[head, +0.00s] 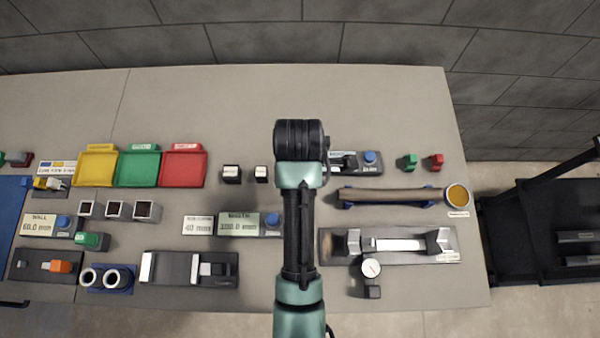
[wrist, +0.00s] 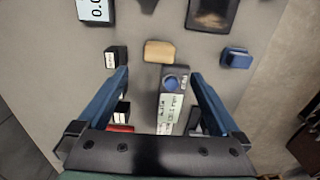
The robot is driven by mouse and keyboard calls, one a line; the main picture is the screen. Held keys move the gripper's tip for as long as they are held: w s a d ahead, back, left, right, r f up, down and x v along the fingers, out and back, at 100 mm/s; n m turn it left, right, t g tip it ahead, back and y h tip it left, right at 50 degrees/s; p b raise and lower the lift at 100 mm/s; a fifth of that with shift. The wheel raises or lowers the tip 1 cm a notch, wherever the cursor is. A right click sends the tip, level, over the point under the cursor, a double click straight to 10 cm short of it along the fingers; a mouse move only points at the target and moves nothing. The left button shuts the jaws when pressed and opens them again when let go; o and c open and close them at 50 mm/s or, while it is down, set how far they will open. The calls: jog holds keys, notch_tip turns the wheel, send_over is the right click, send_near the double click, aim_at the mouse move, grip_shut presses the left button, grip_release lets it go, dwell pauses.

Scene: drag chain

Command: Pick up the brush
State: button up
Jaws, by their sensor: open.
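A small tan, wood-coloured block (wrist: 159,51) lies on the table in the wrist view, just beyond my fingertips and near the middle between them. It may be the brush, but I see no bristles and cannot tell for sure. My gripper (wrist: 160,73) is open, with its two blue fingers wide apart and nothing held. The fingers are apart from the tan block; their height above the table is unclear. In the head view my arm covers the gripper and the tan block.
A display box with a blue knob (wrist: 172,95) lies between my fingers. A labelled black block (wrist: 115,57) is left of the tan block, and a blue block (wrist: 236,57) is right. The red tray (head: 184,166) stands left of my arm. The far table strip (head: 225,95) is clear.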

notch_tip(320, 180, down, 10)
jog(key=shift+d+f+p, duration=0.1)
jog(key=shift+f+p, duration=0.15)
jog(key=shift+p, duration=0.55)
jog(key=shift+c, duration=0.2)
